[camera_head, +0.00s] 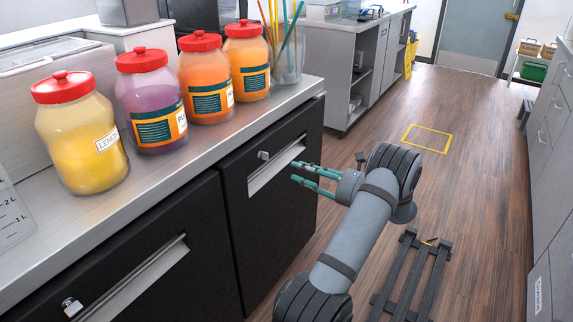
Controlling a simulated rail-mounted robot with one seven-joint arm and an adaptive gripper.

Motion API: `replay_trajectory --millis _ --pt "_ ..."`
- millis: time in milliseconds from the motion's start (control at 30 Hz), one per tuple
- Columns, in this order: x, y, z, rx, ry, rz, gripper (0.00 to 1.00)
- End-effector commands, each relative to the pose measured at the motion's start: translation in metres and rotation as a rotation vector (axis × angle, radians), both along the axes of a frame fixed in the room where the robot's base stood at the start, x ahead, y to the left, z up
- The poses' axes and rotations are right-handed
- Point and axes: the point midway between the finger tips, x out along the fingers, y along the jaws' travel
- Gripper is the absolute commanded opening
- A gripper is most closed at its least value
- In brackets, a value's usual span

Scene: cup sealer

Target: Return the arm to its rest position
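My arm (357,237) reaches up from the bottom of the view, bent at a dark ringed joint. My gripper (301,173) points left, in front of the black cabinet (285,220) and near its drawer handle slot. Its two teal fingers are apart, with nothing seen between them. The gripper is below the level of the counter top and appears clear of the cabinet, though the exact gap is hard to judge.
The counter (205,155) on the left holds several red-lidded jars, including a yellow one (82,150), and a clear cup of straws (287,55). A dark slatted rack (412,275) lies on the floor. The wooden aisle (470,150) beyond is mostly open.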

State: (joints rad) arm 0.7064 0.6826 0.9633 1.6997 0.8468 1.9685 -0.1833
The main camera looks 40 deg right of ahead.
Motion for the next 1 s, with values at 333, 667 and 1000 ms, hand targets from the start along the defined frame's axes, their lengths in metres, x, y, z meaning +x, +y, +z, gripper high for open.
replay_trajectory --millis 333,667,1000 --pt "0.039 0.012 0.0 -0.001 0.0 0.005 0.29" --pt "0.097 0.028 0.0 -0.001 0.0 0.003 0.29" --pt "0.116 0.032 0.001 0.018 0.005 -0.001 0.29"
